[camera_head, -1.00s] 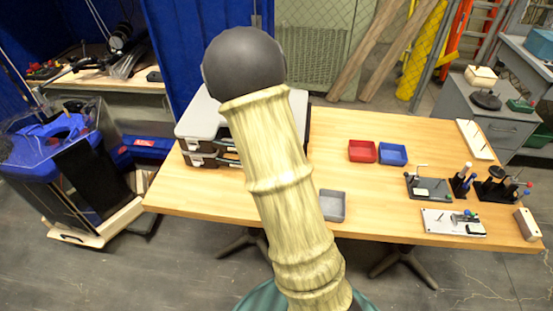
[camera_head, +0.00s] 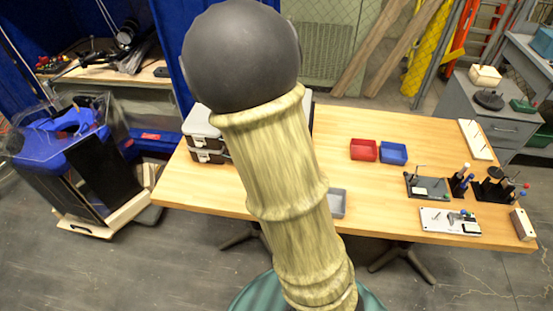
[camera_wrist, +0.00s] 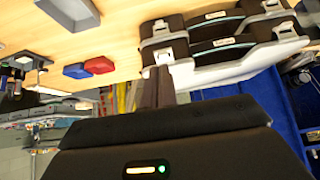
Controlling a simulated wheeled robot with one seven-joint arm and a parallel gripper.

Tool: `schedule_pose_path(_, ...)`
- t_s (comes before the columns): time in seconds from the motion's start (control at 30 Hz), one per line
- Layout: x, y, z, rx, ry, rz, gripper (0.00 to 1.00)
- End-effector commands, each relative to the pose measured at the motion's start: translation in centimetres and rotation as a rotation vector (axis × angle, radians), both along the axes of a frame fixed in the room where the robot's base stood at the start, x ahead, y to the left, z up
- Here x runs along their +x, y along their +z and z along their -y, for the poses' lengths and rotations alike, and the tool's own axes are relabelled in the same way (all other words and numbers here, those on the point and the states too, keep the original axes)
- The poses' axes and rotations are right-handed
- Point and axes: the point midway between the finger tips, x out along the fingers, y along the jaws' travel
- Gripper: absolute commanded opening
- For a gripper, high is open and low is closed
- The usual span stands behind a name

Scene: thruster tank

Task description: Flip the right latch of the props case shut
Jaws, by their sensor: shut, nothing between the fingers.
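Two stacked black cases with light grey shells stand at the left of the table; my arm hides most of them in the head view, where the left end of the stack (camera_head: 203,128) shows. The wrist view is turned over, so the upper case (camera_wrist: 225,55) is lower in the picture. Its right latch (camera_wrist: 163,56) is a light tab at the picture's left end; whether it is open is unclear. The other case (camera_wrist: 205,22) carries a similar latch (camera_wrist: 161,25). Their labels are too small to read. My gripper (camera_wrist: 158,72) is shut and empty, its tips close beside the upper case's right latch; contact is unclear.
A red tray (camera_head: 363,150), a blue tray (camera_head: 393,153) and a grey tray (camera_head: 337,204) lie on the wooden table (camera_head: 385,125). Small tool fixtures (camera_head: 430,187) stand at its right end. A blue curtain (camera_wrist: 238,112) hangs behind the cases.

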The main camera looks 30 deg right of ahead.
Motion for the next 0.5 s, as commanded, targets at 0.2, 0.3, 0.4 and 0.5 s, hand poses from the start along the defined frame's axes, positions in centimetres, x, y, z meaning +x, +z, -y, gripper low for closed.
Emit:
schedule_pose_path(0.2, -0.1, -0.1, -0.2, 0.011, 0.009, -0.007, 0.00)
schedule_pose_path(0.3, -0.5, -0.2, -1.5, 0.051, 0.056, -0.038, 0.00)
schedule_pose_path(0.4, -1.5, -0.1, -3.8, 0.115, 0.152, -0.097, 0.00)
schedule_pose_path(0.5, -3.3, 0.6, -6.6, 0.171, 0.288, -0.178, 0.00)
